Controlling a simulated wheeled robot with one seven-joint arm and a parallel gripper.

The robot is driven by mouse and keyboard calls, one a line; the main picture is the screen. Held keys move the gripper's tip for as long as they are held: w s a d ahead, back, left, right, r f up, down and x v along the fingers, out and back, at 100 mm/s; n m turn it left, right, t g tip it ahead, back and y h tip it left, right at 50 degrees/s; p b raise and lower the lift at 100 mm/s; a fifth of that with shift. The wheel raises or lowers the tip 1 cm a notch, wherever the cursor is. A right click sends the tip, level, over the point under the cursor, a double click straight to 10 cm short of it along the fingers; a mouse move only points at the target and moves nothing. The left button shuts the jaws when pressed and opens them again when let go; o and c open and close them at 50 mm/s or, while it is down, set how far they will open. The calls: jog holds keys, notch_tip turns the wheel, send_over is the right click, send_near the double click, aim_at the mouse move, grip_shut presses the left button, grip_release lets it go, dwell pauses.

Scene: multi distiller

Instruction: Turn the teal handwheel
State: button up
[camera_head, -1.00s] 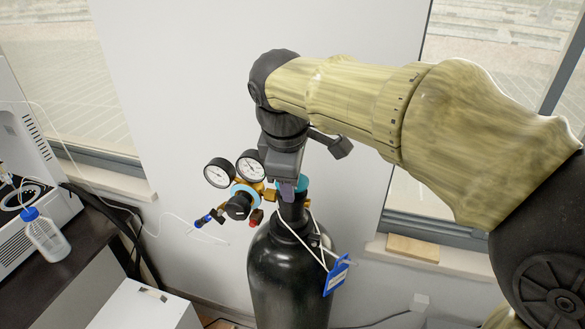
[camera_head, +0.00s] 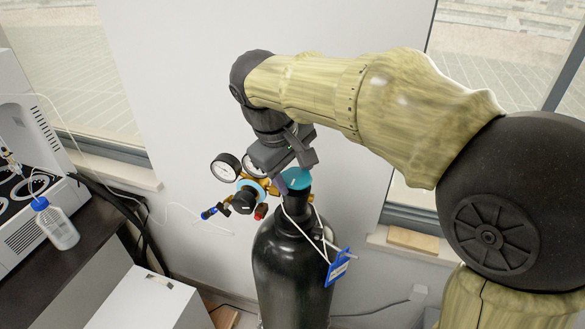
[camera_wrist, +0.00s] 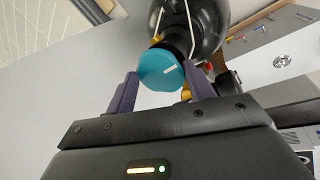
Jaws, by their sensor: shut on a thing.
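The teal handwheel (camera_head: 296,178) sits on top of the black gas cylinder (camera_head: 285,265). In the wrist view the teal handwheel (camera_wrist: 161,70) shows as a round knob with a white mark. My gripper (camera_wrist: 160,88) has one finger on each side of its rim and is shut on it. In the head view my gripper (camera_head: 292,182) comes down from the upper left, and it hides part of the wheel and of the gauge behind.
A regulator with a round gauge (camera_head: 226,167) and a black knob (camera_head: 244,201) stands left of the wheel. A blue tag (camera_head: 338,267) hangs from the cylinder neck. A bottle (camera_head: 57,228) stands on the dark bench at left. A white box (camera_head: 150,300) is below.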

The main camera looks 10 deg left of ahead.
jog(key=shift+f, duration=0.1)
jog(key=o, duration=0.7)
jog(key=shift+w, duration=0.15)
jog(key=v, duration=1.7)
